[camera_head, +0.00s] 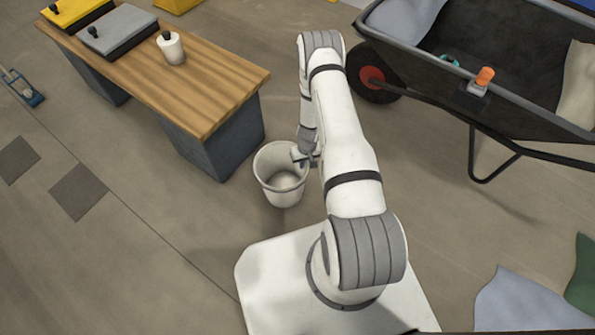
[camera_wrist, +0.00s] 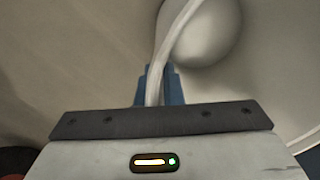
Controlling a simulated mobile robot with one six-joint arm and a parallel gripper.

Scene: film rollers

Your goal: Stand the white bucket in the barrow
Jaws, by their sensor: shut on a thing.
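The white bucket (camera_head: 279,184) is upright and open at the top, beside the front end of the wooden bench in the head view. My gripper (camera_head: 301,157) is at the right side of the bucket's rim. In the wrist view the blue fingers of my gripper (camera_wrist: 159,88) are shut on the pale rim of the bucket (camera_wrist: 178,32). The bucket's inside looks empty. Whether its base touches the floor I cannot tell. The black barrow (camera_head: 445,72) stands at the upper right in the head view, apart from the bucket.
Cloths (camera_head: 520,302) lie at the lower right. The floor between my arm and the barrow looks clear.

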